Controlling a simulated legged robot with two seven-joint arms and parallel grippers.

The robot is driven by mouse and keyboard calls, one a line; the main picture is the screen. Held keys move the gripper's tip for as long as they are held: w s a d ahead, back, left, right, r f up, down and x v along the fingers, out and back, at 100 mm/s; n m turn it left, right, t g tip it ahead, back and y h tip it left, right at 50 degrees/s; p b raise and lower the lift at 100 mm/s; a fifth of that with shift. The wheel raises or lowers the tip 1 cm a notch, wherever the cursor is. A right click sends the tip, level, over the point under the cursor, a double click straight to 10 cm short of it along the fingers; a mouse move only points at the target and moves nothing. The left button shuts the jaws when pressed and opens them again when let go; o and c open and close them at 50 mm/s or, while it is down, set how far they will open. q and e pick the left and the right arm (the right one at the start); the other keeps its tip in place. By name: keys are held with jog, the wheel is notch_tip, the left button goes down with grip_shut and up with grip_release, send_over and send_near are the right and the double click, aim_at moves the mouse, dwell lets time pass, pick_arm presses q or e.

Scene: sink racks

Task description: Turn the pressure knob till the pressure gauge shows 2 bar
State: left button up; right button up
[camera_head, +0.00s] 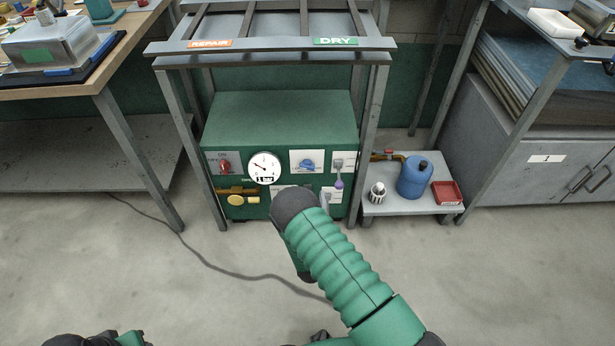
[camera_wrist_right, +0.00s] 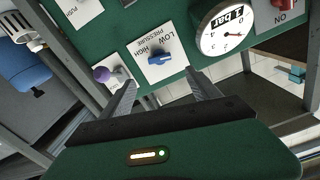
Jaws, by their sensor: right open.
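The blue pressure knob (camera_head: 307,164) sits on a white plate on the front of a green machine (camera_head: 283,120). It also shows in the right wrist view (camera_wrist_right: 159,58), where the plate reads LOW, HIGH and PRESSURE. The round white pressure gauge (camera_head: 265,167) is left of the knob; its needle points left and slightly up in the head view. I cannot read its value. My right gripper (camera_wrist_right: 162,78) is open and empty, its fingertips short of the knob, which appears between and beyond them. In the head view my right arm hides most of that gripper. My left gripper is not clearly visible.
A red knob (camera_head: 224,167) marked ON is left of the gauge. A purple-topped fitting (camera_wrist_right: 104,74) is beside the pressure plate. Rack legs (camera_head: 370,140) flank the machine. A low stand (camera_head: 405,205) at right holds a blue canister (camera_head: 415,177) and a red tray (camera_head: 447,193).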

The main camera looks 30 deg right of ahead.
aim_at(309, 169)
jog(key=b+x, duration=0.4)
jog(key=x, duration=0.6)
jog(key=shift+w+d+f, duration=0.15)
jog(key=shift+w, duration=0.2)
jog(key=shift+w+d, duration=0.1)
jog(key=shift+w, duration=0.05)
jog(key=c, duration=1.4)
pick_arm(q)
jog(key=x, duration=0.2)
jog(key=s+x, duration=0.1)
jog(key=x, duration=0.1)
jog(key=shift+f, duration=0.45)
pick_arm(e)
jog(key=shift+o, duration=0.2)
